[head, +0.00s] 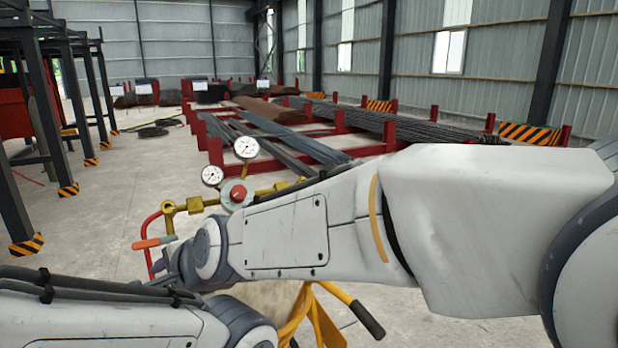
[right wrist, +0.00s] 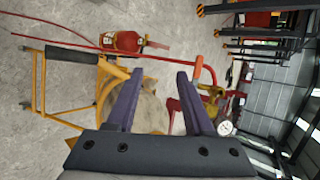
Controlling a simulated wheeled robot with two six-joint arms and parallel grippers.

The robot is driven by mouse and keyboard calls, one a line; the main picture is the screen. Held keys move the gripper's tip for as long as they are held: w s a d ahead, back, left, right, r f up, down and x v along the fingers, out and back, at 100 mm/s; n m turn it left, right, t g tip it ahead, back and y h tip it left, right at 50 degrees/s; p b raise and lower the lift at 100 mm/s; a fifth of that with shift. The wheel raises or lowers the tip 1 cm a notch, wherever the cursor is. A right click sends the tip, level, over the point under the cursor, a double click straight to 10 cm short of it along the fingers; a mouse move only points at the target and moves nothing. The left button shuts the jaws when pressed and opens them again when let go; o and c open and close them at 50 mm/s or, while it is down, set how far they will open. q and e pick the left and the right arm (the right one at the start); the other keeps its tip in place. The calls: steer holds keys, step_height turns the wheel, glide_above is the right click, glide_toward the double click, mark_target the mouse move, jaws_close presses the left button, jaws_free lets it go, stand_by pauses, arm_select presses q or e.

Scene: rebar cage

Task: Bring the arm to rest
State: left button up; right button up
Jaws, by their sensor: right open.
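My right arm (head: 290,235) reaches in from the right of the head view and stretches across to the left, beside a gauge-and-valve assembly. Its wrist end is bent low at the left, and its fingers are not clear there. In the right wrist view my right gripper (right wrist: 160,73) is open, its two dark fingers apart. Nothing is held between them; a tan rounded surface (right wrist: 150,112) shows behind the gap. My left arm (head: 100,322) lies low across the lower left of the head view. Its gripper is not visible.
Round gauges (head: 246,148) and a red regulator (head: 237,193) stand just behind my right arm. An orange-handled lever (head: 154,243) is close to its wrist. A yellow cart frame with a black grip (head: 366,318) is below.

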steer(key=w+d+f+n+h, duration=0.2)
steer(key=d+f, duration=0.2)
steer(key=d, duration=0.5)
steer(key=w+d+f+n+h, duration=0.15)
steer(key=d+f, duration=0.25)
steer(key=d, duration=0.4)
steer(key=w+d+f+n+h, duration=0.1)
steer(key=d+f+n+h, duration=0.15)
steer(key=d+f, duration=0.45)
steer(key=s+d+f+n+g+h, duration=0.15)
steer(key=s+d, duration=0.25)
steer(key=d, duration=0.4)
steer(key=s+d+f+n+g+h, duration=0.1)
steer(key=s+d+f+n+g, duration=0.2)
steer(key=d, duration=0.6)
steer(key=s+a+r+n, duration=0.3)
steer(key=s+a, duration=0.4)
steer(key=s+a+r+n+g, duration=0.1)
steer(key=s+a+r+n, duration=0.2)
steer(key=s+a, duration=0.4)
steer(key=shift+s+y, duration=0.25)
steer(key=shift+y, duration=0.1)
